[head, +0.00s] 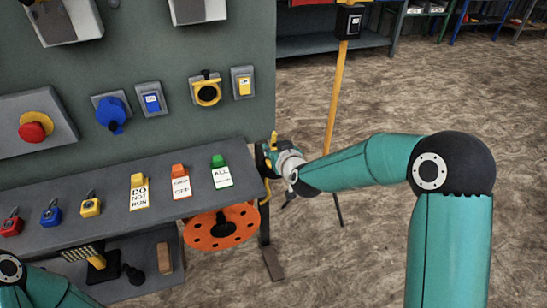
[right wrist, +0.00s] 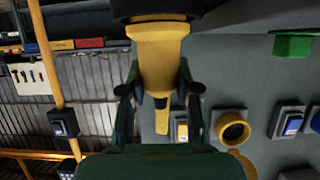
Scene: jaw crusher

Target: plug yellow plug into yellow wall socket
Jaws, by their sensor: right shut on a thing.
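The yellow plug (right wrist: 160,62) is held between the two fingers of my right gripper (right wrist: 160,98), which is shut on it in the right wrist view. In the head view my right gripper (head: 271,160) is at the right end of the grey shelf, beside the panel edge; yellow parts of the plug show there, partly hidden by the gripper. The yellow wall socket (head: 206,91) is on the panel, up and left of the gripper, with its round opening visible. It also shows in the right wrist view (right wrist: 233,128), apart from the plug. My left gripper is not visible.
A blue socket (head: 112,113) and a red stop button (head: 33,128) are on the panel (head: 150,60). Padlocks and tags, including a green one (head: 221,172), lie on the shelf (head: 110,195). An orange reel (head: 222,227) is below. A yellow post (head: 336,100) stands right.

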